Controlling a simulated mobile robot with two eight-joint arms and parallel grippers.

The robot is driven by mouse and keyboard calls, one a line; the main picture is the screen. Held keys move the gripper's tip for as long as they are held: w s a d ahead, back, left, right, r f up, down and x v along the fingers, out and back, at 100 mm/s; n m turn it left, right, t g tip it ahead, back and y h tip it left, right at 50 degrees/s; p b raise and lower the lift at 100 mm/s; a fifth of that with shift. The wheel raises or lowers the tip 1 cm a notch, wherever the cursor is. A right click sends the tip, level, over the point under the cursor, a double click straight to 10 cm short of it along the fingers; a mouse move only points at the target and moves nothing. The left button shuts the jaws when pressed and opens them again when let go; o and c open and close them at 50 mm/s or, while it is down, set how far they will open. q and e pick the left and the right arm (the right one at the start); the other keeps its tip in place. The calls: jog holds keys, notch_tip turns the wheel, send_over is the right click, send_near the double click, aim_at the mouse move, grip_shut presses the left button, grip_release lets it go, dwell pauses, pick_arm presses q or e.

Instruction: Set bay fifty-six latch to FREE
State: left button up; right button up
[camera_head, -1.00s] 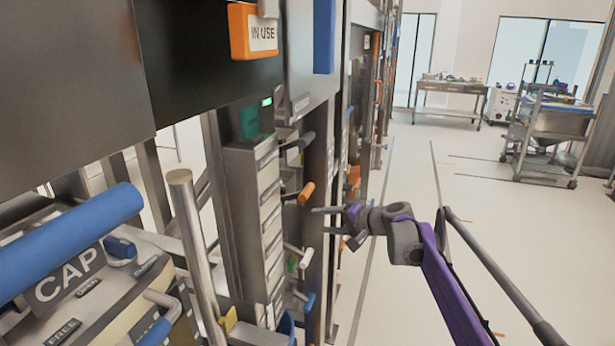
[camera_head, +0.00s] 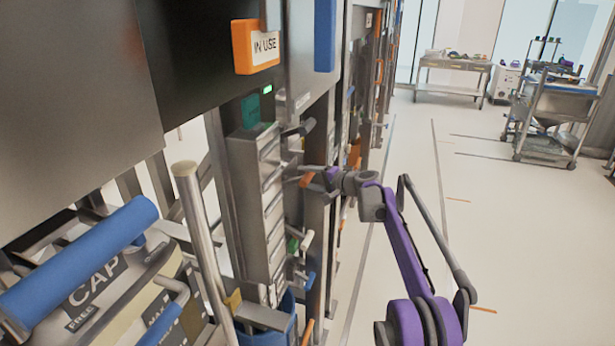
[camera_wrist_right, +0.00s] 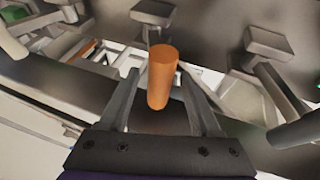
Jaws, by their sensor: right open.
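An orange latch handle (camera_head: 307,180) sticks out from the rack's side in the head view. In the right wrist view the orange handle (camera_wrist_right: 162,78) stands between the two open fingers of my right gripper (camera_wrist_right: 160,100), with a gap on each side. In the head view my right gripper (camera_head: 315,175) is at this handle, its fingers partly hidden against the rack. No number fifty-six and no FREE mark can be read near this handle. My left gripper is not in view.
Other handles stick out nearby, a dark one (camera_head: 299,129) above and a blue one (camera_head: 311,281) below. A blue bar (camera_head: 75,270) and a metal post (camera_head: 200,240) stand close at the left. The floor (camera_head: 420,190) at the right is clear, with a cart (camera_head: 552,115) farther back.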

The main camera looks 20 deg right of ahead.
jog(key=shift+w+a, duration=0.1)
jog(key=shift+w, duration=0.05)
jog(key=shift+f, duration=0.1)
grip_shut()
dwell(1.4)
